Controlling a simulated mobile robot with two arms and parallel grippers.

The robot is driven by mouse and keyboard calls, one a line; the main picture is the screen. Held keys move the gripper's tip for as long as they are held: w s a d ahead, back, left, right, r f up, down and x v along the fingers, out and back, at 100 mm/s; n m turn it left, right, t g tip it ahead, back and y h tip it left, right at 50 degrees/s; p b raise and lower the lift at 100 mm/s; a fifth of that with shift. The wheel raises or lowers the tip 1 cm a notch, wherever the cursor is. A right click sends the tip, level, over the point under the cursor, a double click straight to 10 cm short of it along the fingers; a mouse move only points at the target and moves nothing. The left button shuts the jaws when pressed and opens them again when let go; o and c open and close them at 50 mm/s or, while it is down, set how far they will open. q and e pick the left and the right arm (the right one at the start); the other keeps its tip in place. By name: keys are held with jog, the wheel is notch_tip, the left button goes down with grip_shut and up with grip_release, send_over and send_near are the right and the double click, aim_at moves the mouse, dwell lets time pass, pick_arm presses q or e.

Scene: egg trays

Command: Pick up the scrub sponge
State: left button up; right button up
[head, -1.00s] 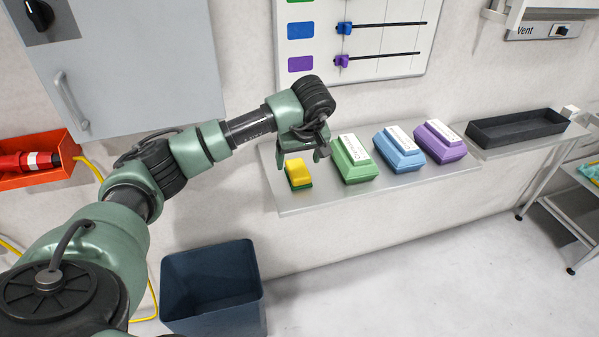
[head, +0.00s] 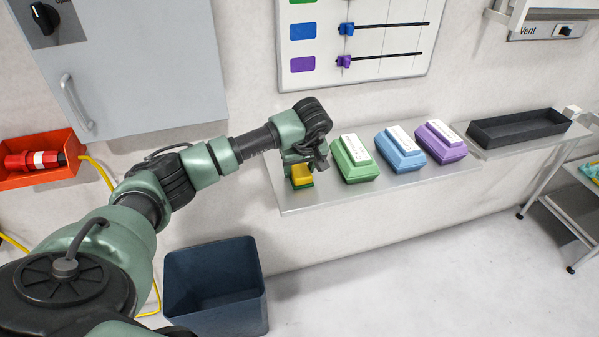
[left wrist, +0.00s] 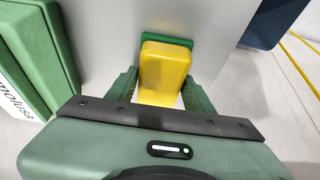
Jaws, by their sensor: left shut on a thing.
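The scrub sponge (head: 302,174), yellow with a green layer, is at the left end of the metal shelf. My left gripper (head: 300,165) is down over it. In the left wrist view the yellow sponge (left wrist: 165,72) lies between the two green fingers of the gripper (left wrist: 162,88), which is shut on it. The green layer shows at the sponge's far end. Part of the sponge is hidden by the gripper in the head view. I cannot tell whether it is clear of the shelf. My right gripper is not in view.
Green (head: 354,158), blue (head: 400,149) and purple (head: 441,141) egg boxes stand in a row right of the sponge on the shelf (head: 350,197). A black tray (head: 520,130) is further right. A dark blue bin (head: 215,290) stands below, and an orange box (head: 40,175) is at left.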

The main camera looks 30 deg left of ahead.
aim_at(300, 167)
pick_arm(q)
jog(key=shift+r, duration=0.1)
notch_tip(300, 167, up, 20)
jog(key=b, duration=0.2)
jog(key=shift+b, duration=0.35)
